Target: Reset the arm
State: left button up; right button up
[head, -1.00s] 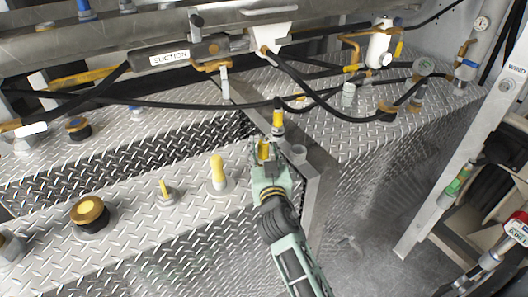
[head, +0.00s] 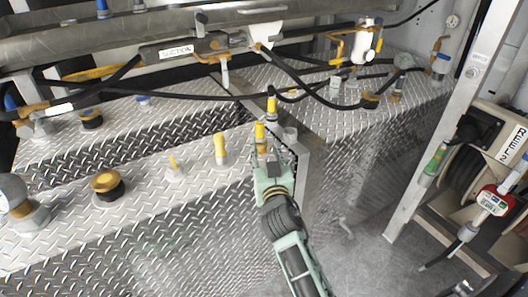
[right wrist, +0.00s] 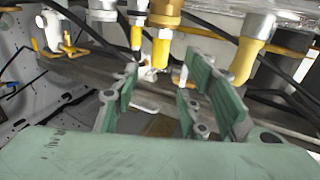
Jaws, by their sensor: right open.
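My right gripper (head: 264,154) is open at the front right corner of the diamond-plate tank top. Nothing is held between its fingers. A yellow-tipped fitting (head: 260,131) stands just beyond its fingertips. In the right wrist view the green-padded fingers (right wrist: 165,88) are spread apart, with yellow and brass fittings (right wrist: 165,15) beyond them. I cannot tell whether a finger touches a fitting. My left gripper is not in view.
Yellow fittings (head: 220,148) and a brass-capped filler (head: 107,184) stand on the tank top to the left. Black hoses and the SUCTION pipe (head: 176,50) cross behind. A metal post (head: 440,130) and hose reel (head: 470,150) are on the right. Floor between is clear.

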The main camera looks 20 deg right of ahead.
jog(key=s+f+g+y, duration=0.1)
jog(key=s+f+g, duration=0.5)
jog(key=s+f, duration=0.7)
jog(key=s+a+f+n+g+y, duration=0.2)
jog(key=s+a+f+n+g, duration=0.15)
jog(key=s, duration=0.85)
jog(key=s+a+f+n+g+y, duration=0.2)
jog(key=s+a+g, duration=0.2)
jog(key=s, duration=0.8)
notch_tip(320, 180, down, 26)
jog(key=s+f+g, duration=0.1)
jog(key=g, duration=0.1)
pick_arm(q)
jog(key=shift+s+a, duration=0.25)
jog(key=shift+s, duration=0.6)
pick_arm(e)
jog(key=s+d+f, duration=0.3)
jog(key=s+f, duration=1.2)
jog(key=s, duration=0.2)
jog(key=shift+f+g, duration=0.15)
jog(key=shift+g, duration=0.2)
